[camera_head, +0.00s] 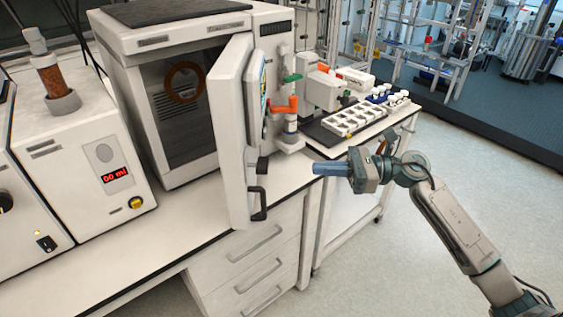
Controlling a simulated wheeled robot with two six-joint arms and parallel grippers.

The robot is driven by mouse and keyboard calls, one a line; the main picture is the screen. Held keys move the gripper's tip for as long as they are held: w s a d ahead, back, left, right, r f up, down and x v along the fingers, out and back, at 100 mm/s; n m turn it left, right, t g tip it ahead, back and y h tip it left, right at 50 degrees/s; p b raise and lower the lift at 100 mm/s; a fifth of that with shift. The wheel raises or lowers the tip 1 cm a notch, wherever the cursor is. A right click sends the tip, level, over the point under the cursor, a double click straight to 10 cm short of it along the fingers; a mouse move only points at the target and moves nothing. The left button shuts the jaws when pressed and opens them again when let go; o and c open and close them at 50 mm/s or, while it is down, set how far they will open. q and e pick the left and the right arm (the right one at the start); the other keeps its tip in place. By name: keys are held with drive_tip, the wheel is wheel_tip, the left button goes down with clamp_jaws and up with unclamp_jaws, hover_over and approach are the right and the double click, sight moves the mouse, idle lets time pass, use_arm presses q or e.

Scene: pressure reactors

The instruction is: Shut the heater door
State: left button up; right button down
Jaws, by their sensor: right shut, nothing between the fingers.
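The heater (178,32) is a white box with a dark top, standing on the bench. Its door (232,130) is open and swung out toward me, so the dark chamber (180,110) with a brown ring (185,82) inside shows. A black handle (260,203) is low on the door's outer side. My right gripper (318,169) is shut and empty, to the right of the door and pointing left at it, with a gap between its tips and the door. My left gripper is out of view.
A white device with a red display (115,174) stands left of the heater. Valves with orange and green handles (290,104) stand right behind the door. A white tray of vials (358,118) lies farther right. Bare bench (150,235) lies in front of the heater, above drawers (255,260).

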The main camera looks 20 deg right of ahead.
drive_tip(key=p+x, duration=0.5)
drive_tip(key=x, duration=0.4)
drive_tip(key=shift+a, duration=0.2)
drive_tip(key=shift+w, duration=0.1)
